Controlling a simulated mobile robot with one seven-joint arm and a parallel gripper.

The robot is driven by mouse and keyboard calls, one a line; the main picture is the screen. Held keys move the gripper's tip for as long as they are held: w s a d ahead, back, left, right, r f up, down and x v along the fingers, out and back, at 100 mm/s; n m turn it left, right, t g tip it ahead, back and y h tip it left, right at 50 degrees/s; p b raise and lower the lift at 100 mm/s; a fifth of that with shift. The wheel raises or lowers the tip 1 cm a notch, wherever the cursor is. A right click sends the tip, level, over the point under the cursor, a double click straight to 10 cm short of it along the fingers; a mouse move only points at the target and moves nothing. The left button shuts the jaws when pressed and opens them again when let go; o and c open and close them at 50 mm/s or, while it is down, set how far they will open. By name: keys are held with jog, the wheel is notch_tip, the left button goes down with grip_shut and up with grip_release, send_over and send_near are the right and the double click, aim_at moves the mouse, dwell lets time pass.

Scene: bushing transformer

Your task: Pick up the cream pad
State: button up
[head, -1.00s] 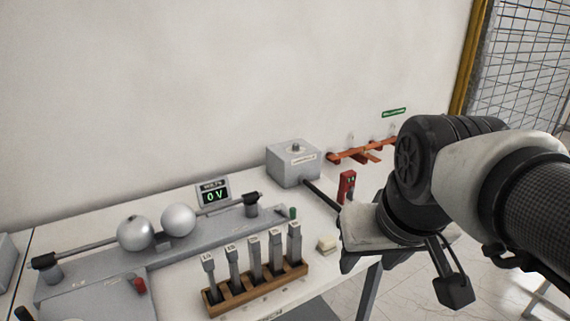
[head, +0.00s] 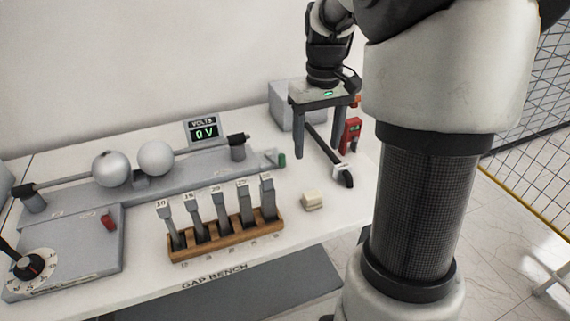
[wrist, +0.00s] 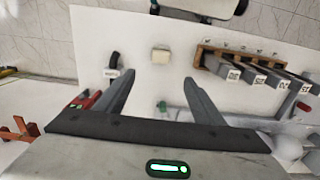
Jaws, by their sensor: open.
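The cream pad (head: 312,201) is a small block lying on the white bench top, to the right of the wooden rack. It also shows in the wrist view (wrist: 160,56), beyond the fingertips and between their lines. My gripper (head: 328,150) is open and empty, pointing down over the back right part of the bench, behind the pad and apart from it. In the wrist view its two fingers (wrist: 160,80) are spread wide, with bare bench between them.
A wooden rack (head: 225,243) with several grey upright gauges stands left of the pad. A black-handled rod (head: 343,175) lies behind the pad. A red device (head: 350,136) and a grey box (head: 281,104) stand at the back right. The bench around the pad is clear.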

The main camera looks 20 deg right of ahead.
aim_at(313, 194)
notch_tip(313, 194, down, 17)
jog(key=shift+s+a+f+b, duration=0.1)
jog(key=shift+s+f+b, duration=0.05)
jog(key=shift+b, duration=0.75)
jog(key=c, duration=1.1)
notch_tip(313, 194, up, 10)
jog(key=shift+r+p, duration=0.1)
jog(key=shift+p, duration=0.45)
